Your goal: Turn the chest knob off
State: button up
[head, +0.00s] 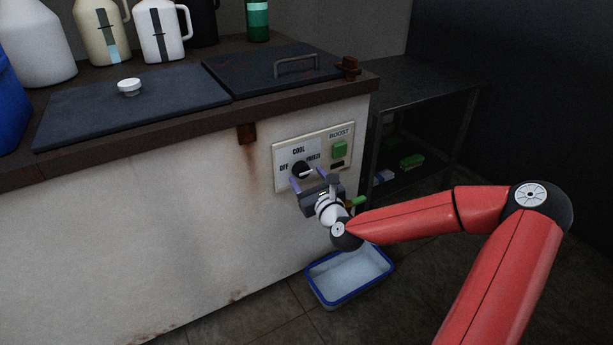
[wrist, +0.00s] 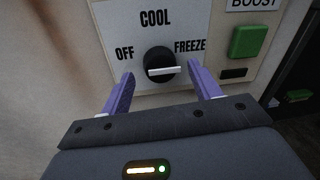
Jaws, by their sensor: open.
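The chest knob (head: 300,170) is a round black dial with a white pointer bar, on a pale panel (head: 334,145) on the front of the white chest (head: 140,225). In the wrist view the knob (wrist: 160,65) has OFF at its left, COOL above and FREEZE at its right. Its white bar lies nearly level, with its longer end toward FREEZE. My gripper (head: 309,180) is open, with its two purple fingers pointing at the panel. In the wrist view the fingers of my gripper (wrist: 161,82) stand left and right of the knob, apart from it.
A green BOOST button (head: 339,149) sits right of the knob. A blue-rimmed tray (head: 348,276) lies on the floor below. A dark shelf (head: 420,90) stands at the right. Several jugs (head: 160,32) stand on the chest top, behind its dark lids (head: 150,95).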

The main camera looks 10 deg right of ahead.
jog(key=shift+w+a, duration=0.15)
jog(key=shift+w, duration=0.7)
jog(key=c, duration=1)
jog(key=shift+o, duration=0.2)
